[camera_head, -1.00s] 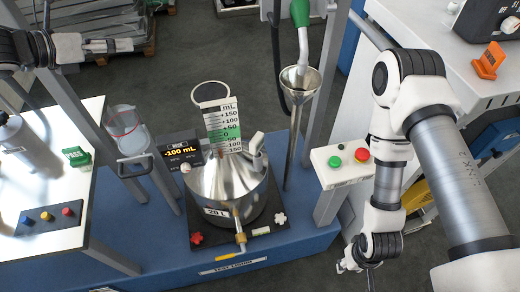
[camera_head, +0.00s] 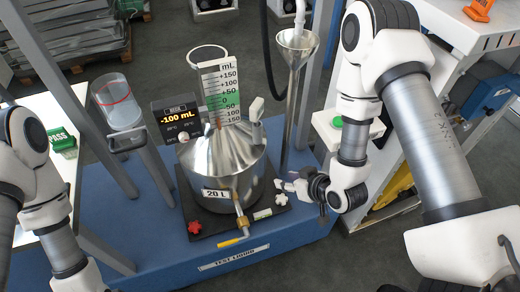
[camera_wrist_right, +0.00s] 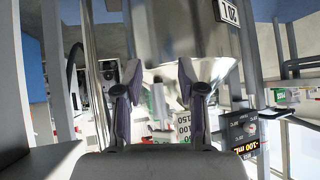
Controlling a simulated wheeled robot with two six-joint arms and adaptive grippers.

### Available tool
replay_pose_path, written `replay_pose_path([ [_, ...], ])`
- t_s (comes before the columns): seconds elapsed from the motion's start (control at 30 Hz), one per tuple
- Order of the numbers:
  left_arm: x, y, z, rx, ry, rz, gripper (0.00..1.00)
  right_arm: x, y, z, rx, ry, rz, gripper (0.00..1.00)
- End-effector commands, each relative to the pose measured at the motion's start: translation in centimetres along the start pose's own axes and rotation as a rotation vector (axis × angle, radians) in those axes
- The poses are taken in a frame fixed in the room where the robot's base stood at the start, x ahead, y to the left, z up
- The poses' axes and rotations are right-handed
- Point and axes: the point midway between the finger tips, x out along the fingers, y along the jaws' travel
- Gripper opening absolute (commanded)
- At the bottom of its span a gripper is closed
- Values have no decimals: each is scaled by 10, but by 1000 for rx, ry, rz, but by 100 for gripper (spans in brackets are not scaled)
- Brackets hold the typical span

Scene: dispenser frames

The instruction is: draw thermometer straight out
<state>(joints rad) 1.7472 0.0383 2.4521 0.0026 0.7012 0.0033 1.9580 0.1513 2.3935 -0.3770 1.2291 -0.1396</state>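No thermometer can be made out for certain. A pale grey upright fitting (camera_head: 256,109) stands on the right shoulder of the steel 20 L can (camera_head: 215,183); I cannot tell whether it is the thermometer or its housing. My right gripper (camera_head: 281,186) is just right of the can, below that fitting, pointing left. In the right wrist view, which is upside down, my right gripper (camera_wrist_right: 159,75) is open, its fingers apart. A silver-grey cylinder (camera_wrist_right: 158,102) shows between the fingers, apparently beyond them and not held. My left arm is at the left edge; its gripper is out of frame.
A mL scale plate (camera_head: 220,92) stands on the can's neck beside a black display (camera_head: 175,122) reading -100 mL. A steel funnel (camera_head: 297,45) stands behind right, with grey frame posts around. A brass tap (camera_head: 242,224) projects at the front. A glass vessel (camera_head: 118,103) stands left.

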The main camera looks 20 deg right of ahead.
Motion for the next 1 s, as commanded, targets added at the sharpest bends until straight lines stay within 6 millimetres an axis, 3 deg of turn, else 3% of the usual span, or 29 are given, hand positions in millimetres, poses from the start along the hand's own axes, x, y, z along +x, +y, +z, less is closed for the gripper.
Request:
replay_pose_path([
  [0.03,60,0,0,-1,0,0,82,35,9,-8,-34,163,-22,40],
  [0.1,92,0,-1,0,1,0,82,40,13,-48,-80,366,-52,40],
  [0.23,128,-1,-2,1,2,1,82,30,16,-97,-133,614,-83,40],
  [0.37,134,-1,-2,2,3,1,82,17,16,-120,-153,710,-96,40],
  [0.47,129,0,-2,3,3,2,82,19,14,-130,-159,717,-98,40],
  [0.8,125,0,-2,3,3,2,82,63,6,-166,-158,712,-98,40],
  [1.0,125,0,-2,4,4,2,82,72,4,-174,-152,711,-97,40],
])
